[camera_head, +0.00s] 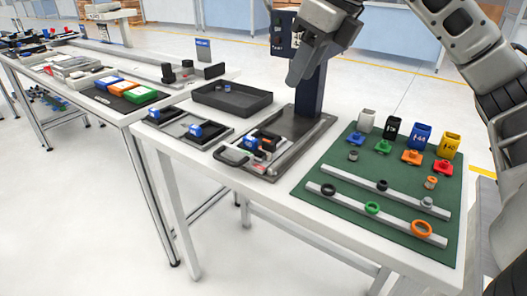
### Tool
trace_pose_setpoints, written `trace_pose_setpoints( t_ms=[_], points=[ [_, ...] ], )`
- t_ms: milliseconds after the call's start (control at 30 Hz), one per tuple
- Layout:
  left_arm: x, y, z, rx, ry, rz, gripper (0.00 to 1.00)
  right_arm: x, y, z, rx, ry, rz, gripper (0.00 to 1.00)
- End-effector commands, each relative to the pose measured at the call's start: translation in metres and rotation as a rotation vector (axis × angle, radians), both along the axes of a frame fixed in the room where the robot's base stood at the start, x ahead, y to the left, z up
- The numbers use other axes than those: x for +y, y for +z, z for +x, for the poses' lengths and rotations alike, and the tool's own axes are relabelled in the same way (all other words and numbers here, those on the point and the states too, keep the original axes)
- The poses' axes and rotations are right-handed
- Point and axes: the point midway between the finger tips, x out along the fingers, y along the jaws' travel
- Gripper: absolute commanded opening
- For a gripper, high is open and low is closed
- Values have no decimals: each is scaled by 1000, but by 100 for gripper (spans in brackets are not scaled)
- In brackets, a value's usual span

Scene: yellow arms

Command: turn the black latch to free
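A dark fixture (309,127) stands on the white table, with a dark blue column (312,88) at its back. At its front left a black looped handle (231,158) sticks out, which looks like the black latch, though I cannot be sure. A small blue block (251,142) sits in the fixture beside metal and red parts. My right gripper (298,77) hangs above the fixture, in front of the column and clear of the handle. Its fingers overlap in this view, so I cannot tell whether they are open. My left gripper is not in view.
A green mat (320,206) on the right holds rails, rings and colored bins. A black tray (232,101) stands behind the fixture, and small trays with blue blocks (195,131) lie to its left. Another table (118,117) with parts adjoins on the left.

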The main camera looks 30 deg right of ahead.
Motion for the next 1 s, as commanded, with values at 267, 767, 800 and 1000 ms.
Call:
trace_pose_setpoints(
  t_ms=[267,767,800,1000],
  points=[
    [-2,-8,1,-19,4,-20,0,-7,-23,1,-4,-24,-21,35],
    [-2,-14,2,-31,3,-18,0,8,-117,35,-4,-21,-20,35],
    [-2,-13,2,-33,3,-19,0,10,-124,38,-2,-21,-19,35],
    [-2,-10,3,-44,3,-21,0,14,-150,49,-5,-21,-18,35]
  ],
)
